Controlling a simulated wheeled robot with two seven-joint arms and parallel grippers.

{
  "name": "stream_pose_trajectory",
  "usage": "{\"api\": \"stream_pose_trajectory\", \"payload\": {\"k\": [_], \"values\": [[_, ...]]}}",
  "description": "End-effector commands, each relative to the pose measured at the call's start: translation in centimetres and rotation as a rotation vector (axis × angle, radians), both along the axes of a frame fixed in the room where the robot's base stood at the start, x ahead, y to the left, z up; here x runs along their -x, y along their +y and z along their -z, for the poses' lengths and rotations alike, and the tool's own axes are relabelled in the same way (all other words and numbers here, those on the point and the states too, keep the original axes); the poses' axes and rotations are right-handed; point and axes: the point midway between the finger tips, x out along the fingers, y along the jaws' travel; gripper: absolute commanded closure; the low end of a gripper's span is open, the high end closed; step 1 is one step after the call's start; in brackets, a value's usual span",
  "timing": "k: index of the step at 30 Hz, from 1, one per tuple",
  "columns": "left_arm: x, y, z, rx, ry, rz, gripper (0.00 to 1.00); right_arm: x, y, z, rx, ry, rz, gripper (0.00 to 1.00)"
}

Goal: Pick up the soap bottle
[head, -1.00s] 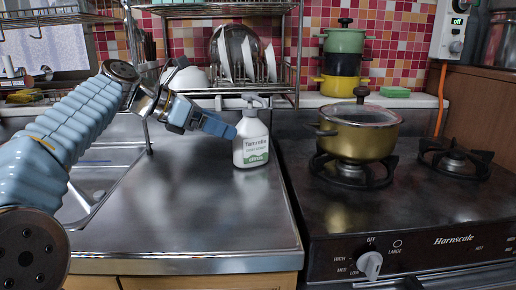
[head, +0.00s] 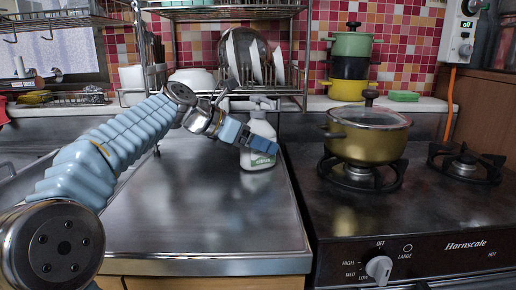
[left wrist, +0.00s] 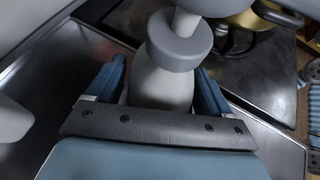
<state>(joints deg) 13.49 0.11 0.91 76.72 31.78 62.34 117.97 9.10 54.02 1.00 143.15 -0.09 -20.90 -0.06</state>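The soap bottle (head: 258,161) is white with a pump top and a green-and-white label. It stands upright on the metal counter, in front of the dish rack. My left gripper (head: 262,143) is at the bottle, and its blue fingers cover the bottle's middle in the head view. In the left wrist view the white bottle body (left wrist: 160,86) and its round collar lie between the two blue fingers of the left gripper (left wrist: 158,88). The fingers look apart, with a narrow gap at the left finger.
A gold pot (head: 367,137) with a glass lid sits on the black stove (head: 420,215) right of the bottle. A wire dish rack (head: 292,101) with plates stands behind the bottle. The front of the metal counter (head: 215,225) is clear.

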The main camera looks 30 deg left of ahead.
Motion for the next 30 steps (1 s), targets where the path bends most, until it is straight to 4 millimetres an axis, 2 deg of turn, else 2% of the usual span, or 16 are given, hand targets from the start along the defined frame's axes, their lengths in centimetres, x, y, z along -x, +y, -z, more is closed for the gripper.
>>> {"api": "stream_pose_trajectory", "payload": {"k": [1, 2, 15, 25, 30], "values": [[0.0, 0.0, 0.0, 0.000, 0.000, 0.000, 0.28, 0.0, 0.0, 0.0, 0.000, 0.000, 0.000, 0.23], [0.0, 0.0, 0.0, 0.000, 0.000, 0.000, 0.32, 0.0, 0.0, 0.0, 0.000, 0.000, 0.000, 0.23], [0.0, 0.0, 0.0, 0.000, 0.000, -0.001, 0.99, 0.0, 0.0, 0.0, 0.000, 0.000, 0.000, 0.23], [0.0, 0.0, -0.5, 0.001, -0.006, -0.001, 1.00, 0.0, 0.0, -0.1, 0.000, 0.000, 0.000, 0.23], [0.0, 0.0, -1.8, 0.000, -0.006, 0.000, 1.00, 0.1, 0.2, -0.8, -0.003, 0.002, -0.003, 0.23]]}}
